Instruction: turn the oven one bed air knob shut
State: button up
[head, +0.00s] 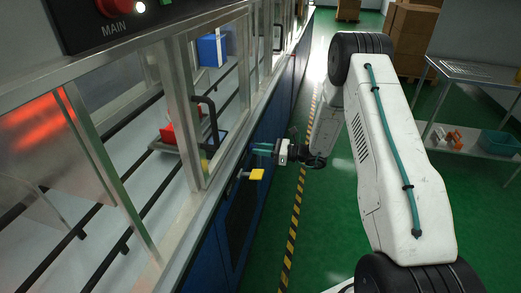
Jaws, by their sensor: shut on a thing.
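My gripper (264,149) has teal fingers and is at the blue cabinet front below the window ledge, near the middle of the picture. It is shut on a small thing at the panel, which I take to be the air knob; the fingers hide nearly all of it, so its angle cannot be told. A yellow handle (257,174) on a metal stem sticks out from the same front, just below and nearer than my gripper, apart from the fingers. No label by either is readable.
The glazed metal machine (213,185) with a black door handle (208,115) runs along the left. A red MAIN button (110,7) is at top left. A striped floor line (295,225) borders the green aisle. A shelf (455,140) and cardboard boxes (410,35) stand right and back.

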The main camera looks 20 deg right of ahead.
jog(key=shift+s+a+n+h, duration=0.1)
jog(key=shift+n+h, duration=0.15)
jog(key=shift+n, duration=3.9)
jog(key=shift+s+n+h, duration=0.1)
jog(key=shift+n+h, duration=0.15)
jog(key=shift+n, duration=3.9)
jog(key=o, duration=1)
jog(key=shift+c, duration=0.2)
jog(key=v, duration=0.7)
jog(key=shift+s+d, duration=0.25)
jog(key=shift+d, duration=0.1)
jog(key=shift+f, duration=0.15)
